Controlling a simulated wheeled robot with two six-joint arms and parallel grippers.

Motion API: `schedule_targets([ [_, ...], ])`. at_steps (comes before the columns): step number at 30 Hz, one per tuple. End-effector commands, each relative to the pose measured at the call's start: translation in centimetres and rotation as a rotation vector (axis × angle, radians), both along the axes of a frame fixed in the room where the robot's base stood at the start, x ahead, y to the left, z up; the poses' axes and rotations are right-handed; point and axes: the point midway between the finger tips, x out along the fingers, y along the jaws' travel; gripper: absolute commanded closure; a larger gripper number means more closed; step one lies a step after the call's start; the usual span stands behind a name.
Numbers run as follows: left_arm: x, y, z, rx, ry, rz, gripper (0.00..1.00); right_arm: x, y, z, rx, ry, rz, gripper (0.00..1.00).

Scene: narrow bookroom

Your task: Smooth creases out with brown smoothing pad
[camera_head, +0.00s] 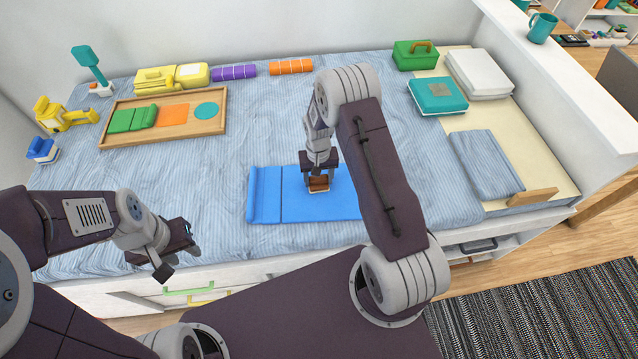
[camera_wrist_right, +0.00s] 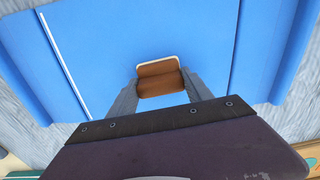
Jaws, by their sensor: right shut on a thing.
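A blue cloth (camera_head: 292,208) lies flat on the striped bed cover, with a raised rolled or folded band along its left side. Its right part is hidden behind my right arm. My right gripper (camera_head: 318,178) is over the middle of the cloth, shut on the brown smoothing pad (camera_head: 318,185). In the right wrist view the brown pad (camera_wrist_right: 160,78) sits between the two fingers against the blue cloth (camera_wrist_right: 150,35). I cannot tell whether the pad presses on it. My left gripper (camera_head: 176,258) hangs empty by the bed's front edge, its fingers apart.
A wooden tray (camera_head: 217,128) with green, orange and teal pieces lies at the back left. Yellow, purple and orange rolls (camera_head: 291,67) line the back. Teal and green boxes (camera_head: 437,95) and a folded striped cloth (camera_head: 485,165) are at the right. Bed cover left of the blue cloth is clear.

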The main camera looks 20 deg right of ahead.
Motion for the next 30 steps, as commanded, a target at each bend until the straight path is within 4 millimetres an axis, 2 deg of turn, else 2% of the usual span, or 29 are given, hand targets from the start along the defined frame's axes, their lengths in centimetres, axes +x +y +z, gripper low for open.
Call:
schedule_targets([
  [4, 0.0, 0.0, -0.2, 0.000, 0.000, 0.000, 0.64, 0.6, -0.2, -0.2, 0.000, -0.006, -0.001, 0.74],
  [15, 0.0, 0.0, -1.2, 0.000, 0.000, 0.000, 0.64, 3.8, -1.3, 0.0, -0.001, -0.004, 0.000, 0.74],
  [25, 0.0, 0.0, -1.0, 0.000, 0.000, 0.000, 0.64, 3.9, -1.3, 0.3, -0.001, -0.003, 0.000, 0.74],
  [30, 0.0, 0.0, 0.4, 0.000, 0.000, 0.000, 0.64, 3.9, -1.3, 2.0, -0.001, -0.003, 0.000, 0.74],
])
